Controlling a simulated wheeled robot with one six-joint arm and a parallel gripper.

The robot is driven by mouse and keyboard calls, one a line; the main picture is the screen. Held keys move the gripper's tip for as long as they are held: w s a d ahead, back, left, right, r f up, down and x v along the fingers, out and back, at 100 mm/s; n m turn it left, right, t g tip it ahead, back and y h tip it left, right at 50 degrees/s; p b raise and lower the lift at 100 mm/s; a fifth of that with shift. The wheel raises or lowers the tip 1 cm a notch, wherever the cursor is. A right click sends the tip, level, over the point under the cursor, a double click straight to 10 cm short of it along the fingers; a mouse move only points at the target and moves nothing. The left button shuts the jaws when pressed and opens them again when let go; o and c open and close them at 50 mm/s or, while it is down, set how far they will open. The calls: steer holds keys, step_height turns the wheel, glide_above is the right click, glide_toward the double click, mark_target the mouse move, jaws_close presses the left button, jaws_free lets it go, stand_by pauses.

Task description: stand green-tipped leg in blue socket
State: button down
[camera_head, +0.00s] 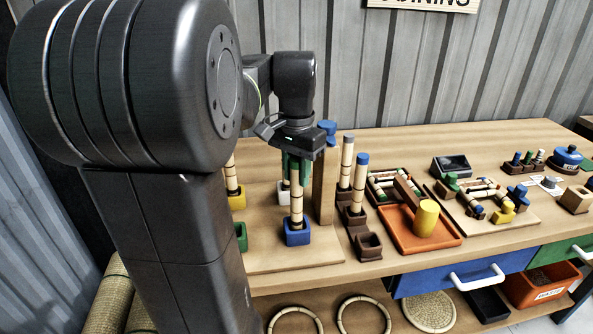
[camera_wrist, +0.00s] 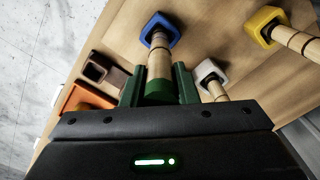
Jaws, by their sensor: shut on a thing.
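The green-tipped leg (camera_head: 297,200) is a pale rattan rod with dark bands, standing upright. Its lower end appears to be inside the blue socket (camera_head: 297,236). In the wrist view the leg (camera_wrist: 158,66) runs from my gripper (camera_wrist: 157,86) toward the blue socket (camera_wrist: 161,24). My gripper is shut around the leg's green top, with a green finger on each side. The socket's inside is hidden, so I cannot tell how deep the leg sits.
A white socket (camera_wrist: 209,70) and a yellow socket (camera_wrist: 264,24) hold other legs. A green socket (camera_head: 240,237) stands left.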

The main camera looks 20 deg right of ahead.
steer(key=shift+f, duration=0.3)
steer(key=c, duration=1.1)
jaws_free()
steer(key=shift+o, duration=0.2)
step_height(320, 180, up, 9)
steer(key=p, duration=0.9)
steer(key=shift+r, duration=0.1)
step_height(320, 180, down, 9)
steer(key=b, duration=0.9)
steer(key=shift+r, duration=0.1)
